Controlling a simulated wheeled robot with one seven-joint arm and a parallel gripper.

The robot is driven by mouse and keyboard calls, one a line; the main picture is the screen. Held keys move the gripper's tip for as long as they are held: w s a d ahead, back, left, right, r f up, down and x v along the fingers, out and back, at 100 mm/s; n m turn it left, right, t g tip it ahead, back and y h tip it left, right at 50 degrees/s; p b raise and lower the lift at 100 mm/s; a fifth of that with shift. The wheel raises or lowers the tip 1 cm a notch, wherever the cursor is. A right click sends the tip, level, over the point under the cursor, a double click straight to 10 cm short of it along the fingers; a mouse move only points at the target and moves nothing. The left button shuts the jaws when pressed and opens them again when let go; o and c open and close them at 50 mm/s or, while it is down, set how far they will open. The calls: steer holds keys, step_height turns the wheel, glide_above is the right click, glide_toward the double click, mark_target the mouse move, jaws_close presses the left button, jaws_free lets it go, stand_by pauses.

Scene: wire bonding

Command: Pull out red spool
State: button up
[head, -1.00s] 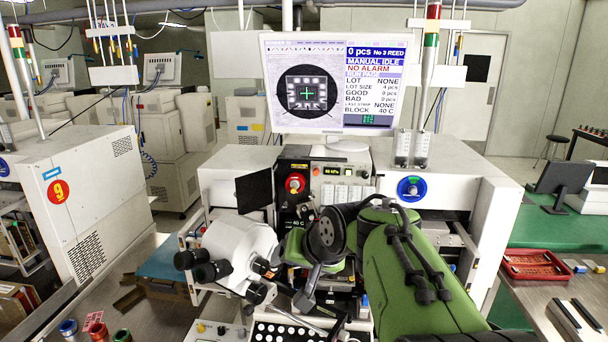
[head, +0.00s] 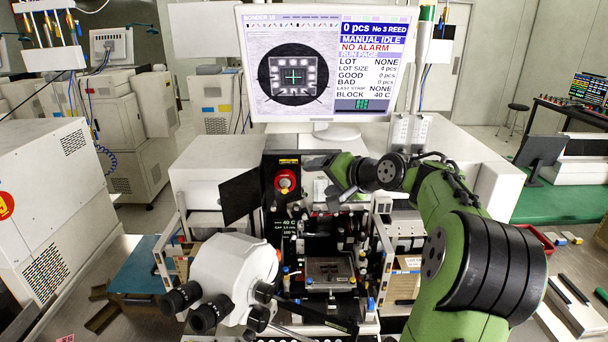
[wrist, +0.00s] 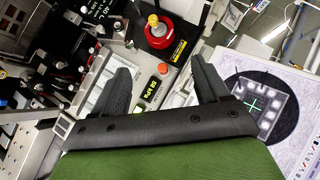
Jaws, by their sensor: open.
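The red spool (head: 285,181) sits on a black panel at the front of the bonding machine, below the monitor. In the wrist view the red spool (wrist: 158,32) carries a yellow-topped piece at its middle and lies beyond the fingertips, a little left of centre. My gripper (wrist: 163,79) is open, with its two dark fingers spread apart and nothing between them. In the head view my arm comes in from the right and its gripper end is just right of the spool, apart from it; the fingers are hard to make out there.
The monitor (head: 325,66) stands above the machine. A white microscope (head: 232,281) with black eyepieces is at the lower left of the work area. A dark flat panel (head: 240,196) hangs left of the spool. The bonding stage (head: 328,272) sits below.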

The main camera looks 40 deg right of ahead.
mark_target(288, 181)
steer(key=p+x, duration=0.1)
steer(key=x, duration=1.4)
steer(key=shift+a+f, duration=0.1)
steer(key=c, duration=0.8)
steer(key=shift+s+a+f+b, duration=0.1)
steer(key=shift+s+a+b, duration=0.55)
steer(key=shift+s+b, duration=0.3)
steer(key=shift+s+a+b, duration=0.65)
steer(key=shift+s+b, duration=0.1)
steer(key=shift+s, duration=0.1)
steer(key=shift+s+a+b, duration=0.7)
steer(key=shift+s+b, duration=0.05)
steer(key=shift+s, duration=0.1)
